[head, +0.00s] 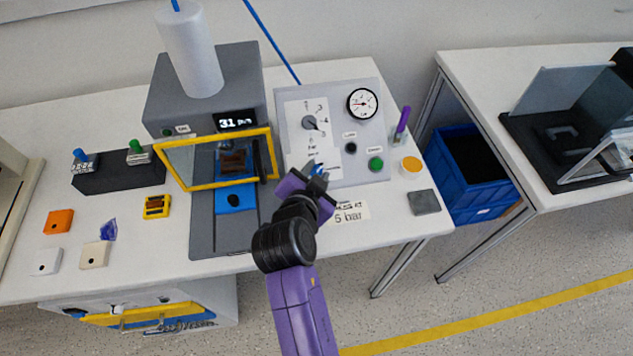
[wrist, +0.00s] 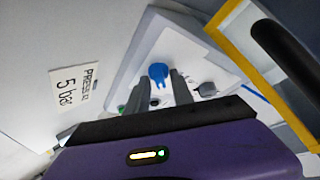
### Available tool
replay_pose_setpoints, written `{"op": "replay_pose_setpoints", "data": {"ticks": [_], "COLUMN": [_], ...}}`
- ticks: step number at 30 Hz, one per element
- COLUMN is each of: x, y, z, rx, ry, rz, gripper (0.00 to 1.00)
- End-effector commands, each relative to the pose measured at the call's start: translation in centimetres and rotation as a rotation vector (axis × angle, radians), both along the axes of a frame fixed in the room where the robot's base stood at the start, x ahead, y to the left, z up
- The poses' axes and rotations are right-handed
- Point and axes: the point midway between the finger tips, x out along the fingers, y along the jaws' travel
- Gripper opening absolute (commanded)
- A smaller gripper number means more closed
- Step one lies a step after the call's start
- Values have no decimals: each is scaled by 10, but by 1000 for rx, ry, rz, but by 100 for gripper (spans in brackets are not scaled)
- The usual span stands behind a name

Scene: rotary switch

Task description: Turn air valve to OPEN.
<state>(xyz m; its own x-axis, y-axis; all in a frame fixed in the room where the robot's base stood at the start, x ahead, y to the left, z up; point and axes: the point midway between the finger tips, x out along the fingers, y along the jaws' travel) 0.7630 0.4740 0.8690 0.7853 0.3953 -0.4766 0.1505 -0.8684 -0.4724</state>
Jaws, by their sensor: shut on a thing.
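The air valve is a blue knob (head: 318,168) low on the grey sloped control panel (head: 375,128). In the wrist view the blue knob (wrist: 158,72) shows between my two fingers, with its handle part toward them. My gripper (head: 318,180) is at the panel's lower left part, shut on the blue knob. The wrist view also shows my gripper (wrist: 157,92), its fingers on either side of the knob. The lettering around the valve is too small and partly hidden, so I cannot read the OPEN mark or tell the exact setting.
The panel also has a rotary dial (head: 309,122), a gauge (head: 362,103), a black button (head: 351,147) and a green button (head: 375,164). A yellow-framed guard (head: 222,185) of the grey press stands close left of my gripper. A "5 bar" label (head: 347,212) lies in front.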

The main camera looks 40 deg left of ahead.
Motion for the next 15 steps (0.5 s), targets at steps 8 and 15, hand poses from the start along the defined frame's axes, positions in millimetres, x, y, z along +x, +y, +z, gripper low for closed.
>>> {"op": "replay_pose_setpoints", "data": {"ticks": [8,15], "x": [0,1], "y": [2,3], "z": [-2,0], "rx": [112,200], "ry": [128,233], "rz": [-202,-365], "gripper": [0,0]}}
